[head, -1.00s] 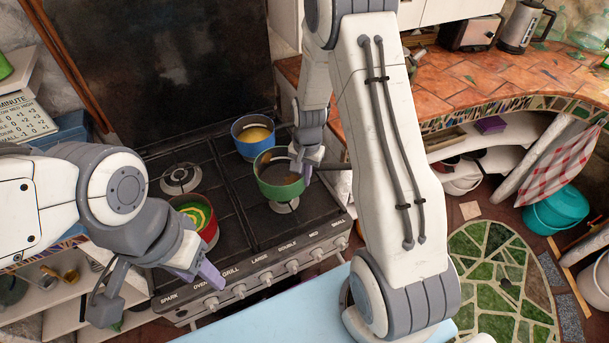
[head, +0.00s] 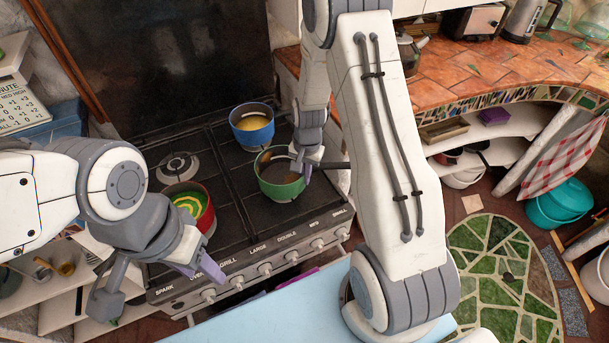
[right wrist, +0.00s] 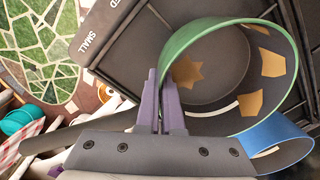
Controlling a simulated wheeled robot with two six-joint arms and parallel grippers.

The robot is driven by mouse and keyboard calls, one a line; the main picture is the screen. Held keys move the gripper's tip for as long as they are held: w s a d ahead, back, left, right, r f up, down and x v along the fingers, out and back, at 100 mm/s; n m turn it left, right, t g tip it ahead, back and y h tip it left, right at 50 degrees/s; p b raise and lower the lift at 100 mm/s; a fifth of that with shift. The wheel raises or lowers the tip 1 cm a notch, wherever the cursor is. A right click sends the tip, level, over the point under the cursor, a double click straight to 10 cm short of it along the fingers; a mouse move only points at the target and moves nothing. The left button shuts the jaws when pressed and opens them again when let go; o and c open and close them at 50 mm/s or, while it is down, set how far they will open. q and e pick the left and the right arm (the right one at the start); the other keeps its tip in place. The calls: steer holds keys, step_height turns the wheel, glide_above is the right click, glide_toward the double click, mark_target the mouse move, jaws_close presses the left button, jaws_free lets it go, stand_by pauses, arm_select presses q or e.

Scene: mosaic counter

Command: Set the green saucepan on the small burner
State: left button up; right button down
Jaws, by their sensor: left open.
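The green saucepan (head: 281,190) is over the front right burner of the black stove (head: 225,225). It looks level and very low; I cannot tell whether its base touches. It hides the burner beneath. My right gripper (head: 306,168) is at the pan's right side. In the right wrist view, the purple fingers of my right gripper (right wrist: 165,95) are closed on the wall of the green saucepan (right wrist: 225,75), beside its dark handle (right wrist: 65,137). My left gripper (head: 203,275) is open and empty in front of the stove's knob panel.
A blue pot (head: 252,132) with yellow contents stands on the back right. A red pot (head: 190,207) stands front left. The back left burner (head: 177,167) is bare. A light blue surface (head: 275,318) lies in front of the stove.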

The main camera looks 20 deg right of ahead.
steer(key=shift+f, duration=0.35)
steer(key=c, duration=1)
jaws_free()
steer(key=r+b, duration=0.1)
steer(key=r, duration=0.9)
steer(key=shift+s+r+b, duration=0.2)
steer(key=shift+r+b, duration=0.1)
steer(key=shift+b, duration=0.05)
steer(key=s+a+r+n, duration=0.4)
steer(key=a, duration=0.5)
steer(key=s+a+r+n, duration=0.1)
steer(key=s+a+n, duration=0.2)
steer(key=s, duration=0.3)
steer(key=s+a+r+n, duration=0.2)
steer(key=s+a+n, duration=0.1)
steer(key=s+n, duration=0.2)
steer(key=s+a+r+n, duration=0.2)
steer(key=s+n, duration=0.3)
steer(key=s, duration=0.4)
steer(key=shift+s+a+r+g+y, duration=0.15)
steer(key=shift+a+g+y, duration=0.2)
steer(key=shift+a, duration=0.5)
